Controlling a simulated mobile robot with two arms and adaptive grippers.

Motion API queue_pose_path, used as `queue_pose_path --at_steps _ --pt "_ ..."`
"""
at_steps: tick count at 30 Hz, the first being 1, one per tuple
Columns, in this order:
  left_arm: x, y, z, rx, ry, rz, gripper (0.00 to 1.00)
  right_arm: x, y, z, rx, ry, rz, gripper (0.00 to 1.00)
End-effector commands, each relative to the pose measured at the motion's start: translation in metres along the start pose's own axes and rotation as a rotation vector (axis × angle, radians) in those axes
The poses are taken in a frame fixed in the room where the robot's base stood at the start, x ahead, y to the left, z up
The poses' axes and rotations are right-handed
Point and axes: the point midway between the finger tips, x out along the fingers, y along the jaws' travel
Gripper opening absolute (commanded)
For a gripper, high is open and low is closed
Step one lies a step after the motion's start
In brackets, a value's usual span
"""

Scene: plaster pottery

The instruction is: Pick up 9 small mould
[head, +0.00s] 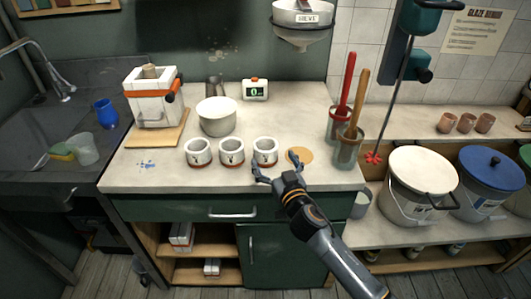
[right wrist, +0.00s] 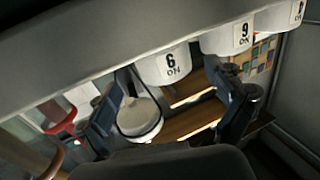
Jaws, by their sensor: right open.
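Three small white moulds with reddish bases stand in a row on the counter. The wrist picture is upside down. Turned upright, its labels read NO 9 on the rightmost mould (head: 265,157) and NO 6 on the middle mould (head: 231,157). The leftmost mould (head: 198,157) has a label I cannot read. In the right wrist view, the NO 9 mould (right wrist: 165,67) appears ahead, between the fingers. My right gripper (head: 278,166) is open and empty, low in front of the NO 9 mould and slightly right of it. My left gripper is not in view.
A tan disc (head: 300,155) lies right of the NO 9 mould. A white bowl (head: 217,119) stands behind the row. Jars with a red-handled tool (head: 347,80) and a wooden-handled tool (head: 358,100) stand at the right. The counter's front left is mostly clear.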

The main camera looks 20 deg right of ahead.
Motion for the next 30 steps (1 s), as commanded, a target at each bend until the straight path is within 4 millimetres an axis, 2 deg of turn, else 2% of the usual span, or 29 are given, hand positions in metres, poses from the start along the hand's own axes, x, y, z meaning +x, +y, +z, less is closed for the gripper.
queue_pose_path --at_steps 5,15,24,26,30 --pt "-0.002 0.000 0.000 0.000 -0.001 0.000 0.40 0.011 -0.001 -0.001 -0.001 0.001 0.000 0.93" --pt "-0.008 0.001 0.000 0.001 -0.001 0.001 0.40 0.053 -0.004 0.001 -0.001 0.000 0.001 0.93" --pt "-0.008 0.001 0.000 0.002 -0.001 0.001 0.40 0.057 -0.005 0.001 0.000 0.000 0.000 0.93" --pt "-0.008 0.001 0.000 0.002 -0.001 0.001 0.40 0.057 -0.004 0.001 0.000 0.000 0.000 0.83" --pt "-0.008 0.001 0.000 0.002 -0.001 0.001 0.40 0.056 -0.004 0.001 0.000 0.000 0.001 0.54"
